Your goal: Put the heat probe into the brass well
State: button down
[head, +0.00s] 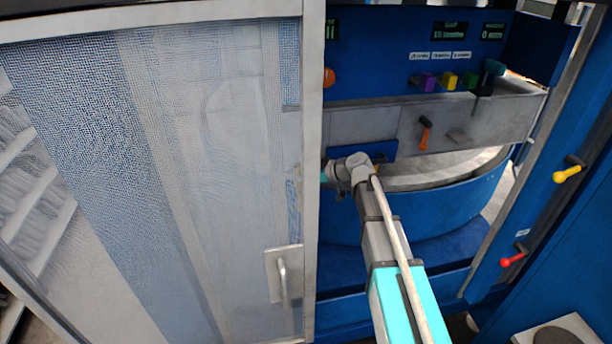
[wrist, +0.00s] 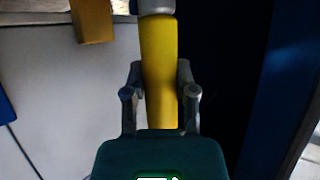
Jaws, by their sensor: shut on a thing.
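In the wrist view my gripper (wrist: 160,72) is shut on a yellow cylinder with a grey end, which looks like the heat probe (wrist: 159,45). The grey end points to the top edge of the picture and is cut off there. A brass-coloured block (wrist: 95,22), perhaps the brass well, shows at the top left, apart from the probe. I cannot see an opening in it. In the head view my gripper is mostly hidden behind the door frame, and I cannot make out the probe or the well there.
A mesh door (head: 215,150) with a metal frame and handle (head: 284,280) fills the left of the head view, close beside my arm. Behind are a blue machine panel (head: 380,60) and a round blue drum (head: 440,210). Yellow (head: 567,173) and red (head: 513,260) levers stick out at right.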

jog(key=shift+f+b, duration=1)
jog(key=shift+f, duration=0.1)
jog(key=shift+c, duration=1.7)
grip_release()
jog(key=shift+r, duration=0.2)
notch_tip(320, 180, up, 12)
jog(key=p, duration=1.2)
jog(key=s+d+f+m+g+h, duration=0.1)
jog(key=s+d+f+m+h, duration=0.35)
jog(key=s+d, duration=0.35)
jog(key=s+d+f+m+g+h, duration=0.25)
jog(key=s+d+m+h, duration=0.2)
jog(key=s+d, duration=0.3)
jog(key=s+d+f+m+h, duration=0.3)
jog(key=s+d+f+m, duration=0.15)
jog(key=s+d, duration=0.35)
notch_tip(320, 180, down, 18)
jog(key=s+g+b, duration=0.1)
jog(key=s+b, duration=0.1)
jog(key=b, duration=1.7)
jog(key=shift+f, duration=0.25)
